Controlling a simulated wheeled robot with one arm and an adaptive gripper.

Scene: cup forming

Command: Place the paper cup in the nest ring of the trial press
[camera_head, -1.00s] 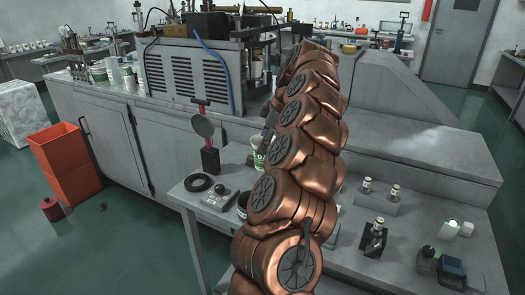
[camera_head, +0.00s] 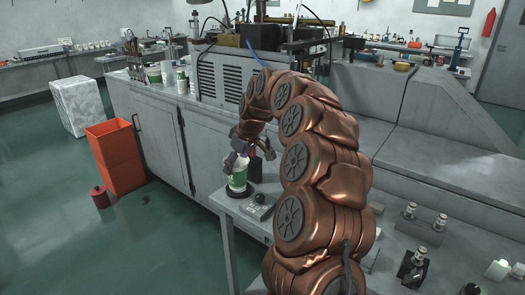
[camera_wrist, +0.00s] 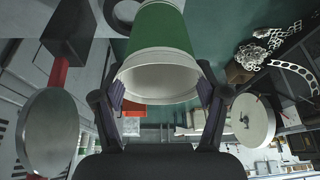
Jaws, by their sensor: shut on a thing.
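The paper cup (camera_head: 238,180) is green and white. In the wrist view the cup (camera_wrist: 160,35) lies between the two fingers of my gripper (camera_wrist: 162,92), with its open rim towards the camera. My gripper (camera_head: 236,151) is shut on the cup near its rim and holds it roughly upright at the left end of the grey side table. A black ring (camera_head: 249,188) lies on that table, partly hidden behind the cup; whether cup and ring touch is unclear. I cannot tell whether it is the nest ring, and I cannot make out the trial press.
A small grey device (camera_head: 257,207) lies right of the cup. A red-handled round disc (camera_wrist: 50,125) is close on the left in the wrist view. An orange bin (camera_head: 117,158) stands on the floor. Small bottles (camera_head: 440,222) stand on the table at right.

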